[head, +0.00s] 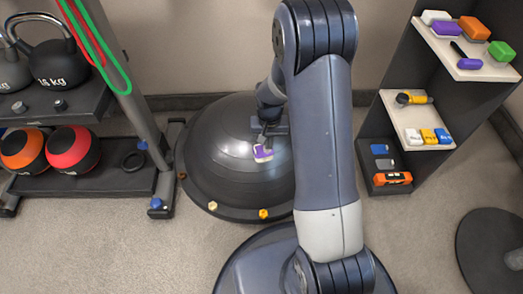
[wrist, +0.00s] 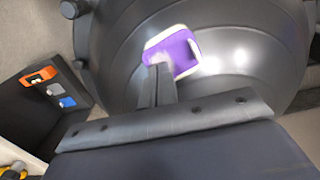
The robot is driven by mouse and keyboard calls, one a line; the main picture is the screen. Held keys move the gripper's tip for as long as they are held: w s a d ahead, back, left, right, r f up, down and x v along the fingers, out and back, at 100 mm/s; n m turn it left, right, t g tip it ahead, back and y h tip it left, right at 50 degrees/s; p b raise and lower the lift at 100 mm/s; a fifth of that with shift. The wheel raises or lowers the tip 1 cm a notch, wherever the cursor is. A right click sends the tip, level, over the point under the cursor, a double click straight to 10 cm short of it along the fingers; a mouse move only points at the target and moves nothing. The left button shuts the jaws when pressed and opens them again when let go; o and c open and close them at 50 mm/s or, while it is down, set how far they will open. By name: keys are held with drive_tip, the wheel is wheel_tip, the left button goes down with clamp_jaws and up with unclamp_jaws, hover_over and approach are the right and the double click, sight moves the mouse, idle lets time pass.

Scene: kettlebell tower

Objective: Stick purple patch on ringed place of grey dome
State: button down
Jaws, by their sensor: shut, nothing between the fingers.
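The grey dome (head: 222,150) stands on the floor in the middle of the head view and fills the top of the wrist view (wrist: 240,30). The purple patch (head: 261,153) with a pale border lies on the dome's front slope. In the wrist view the patch (wrist: 183,56) is just past the fingertips, at a slant. My gripper (wrist: 160,75) is shut with nothing between its fingers, its tips at the patch's near edge. I cannot tell whether the tips touch it. Any ring on the dome under the patch is not clearly visible.
A dark rack at left holds kettlebells (head: 58,66) and red and orange balls (head: 72,149). A dark shelf unit (head: 378,133) at right carries small coloured items. A round dark base (head: 490,250) stands at far right. Floor at front left is clear.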

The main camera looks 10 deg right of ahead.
drive_tip(key=shift+f, duration=0.5)
idle(1.6)
drive_tip(key=shift+r, duration=0.1)
idle(0.9)
wheel_tip(320, 180, up, 7)
drive_tip(key=p, duration=0.5)
wheel_tip(320, 180, up, 11)
drive_tip(key=p, duration=0.4)
drive_tip(key=shift+f, duration=0.25)
wheel_tip(320, 180, down, 15)
drive_tip(key=b, duration=0.7)
drive_tip(key=shift+f, duration=0.15)
